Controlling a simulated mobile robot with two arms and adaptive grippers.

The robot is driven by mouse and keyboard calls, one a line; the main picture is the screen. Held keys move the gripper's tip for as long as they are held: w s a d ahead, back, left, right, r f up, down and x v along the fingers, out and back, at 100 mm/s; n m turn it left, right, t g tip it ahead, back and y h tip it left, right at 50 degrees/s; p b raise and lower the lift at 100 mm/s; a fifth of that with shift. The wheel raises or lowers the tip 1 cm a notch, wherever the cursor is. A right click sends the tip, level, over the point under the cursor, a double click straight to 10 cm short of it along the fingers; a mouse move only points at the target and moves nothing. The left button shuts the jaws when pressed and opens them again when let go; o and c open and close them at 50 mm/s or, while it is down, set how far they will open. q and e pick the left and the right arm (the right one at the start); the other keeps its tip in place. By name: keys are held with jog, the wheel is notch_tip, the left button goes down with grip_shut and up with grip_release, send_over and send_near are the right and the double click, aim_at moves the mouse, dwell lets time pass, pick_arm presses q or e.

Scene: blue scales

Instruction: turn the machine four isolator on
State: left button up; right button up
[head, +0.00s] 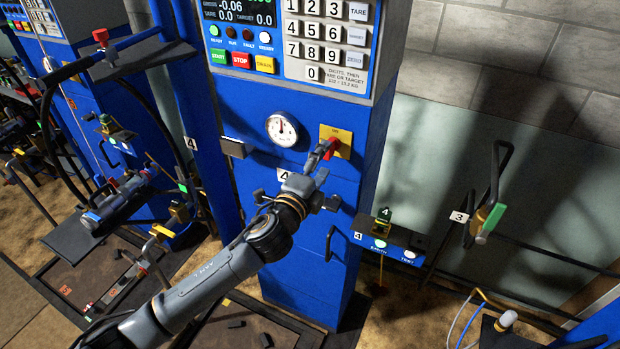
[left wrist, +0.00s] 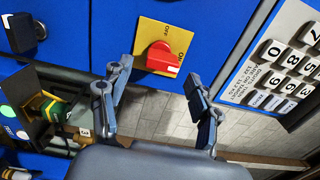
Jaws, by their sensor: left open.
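The machine four isolator is a red rotary knob on a yellow plate (head: 343,137) on the blue column, near a white label "4" (head: 284,175). In the left wrist view the red knob (left wrist: 160,60) has a white mark at its lower right end, and the yellow plate (left wrist: 150,35) reads OFF and ON. Which word the knob points to is hard to tell. My left gripper (head: 312,165) is just in front of the knob. In the left wrist view its two fingers (left wrist: 160,95) are spread, with the knob ahead between them, apparently untouched. My right gripper is not seen.
A round gauge (head: 282,129) sits left of the isolator, with a keypad panel (head: 325,45) and the red STOP button (head: 240,60) above. A black handle (head: 330,243) is below. A blue EARTH/TEST box (head: 390,247) stands out at the right. Another blue machine is at the left.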

pick_arm(q)
jog(key=v, duration=0.7)
jog(key=shift+s, duration=0.3)
jog(key=shift+a+f, duration=0.1)
jog(key=shift+a, duration=0.05)
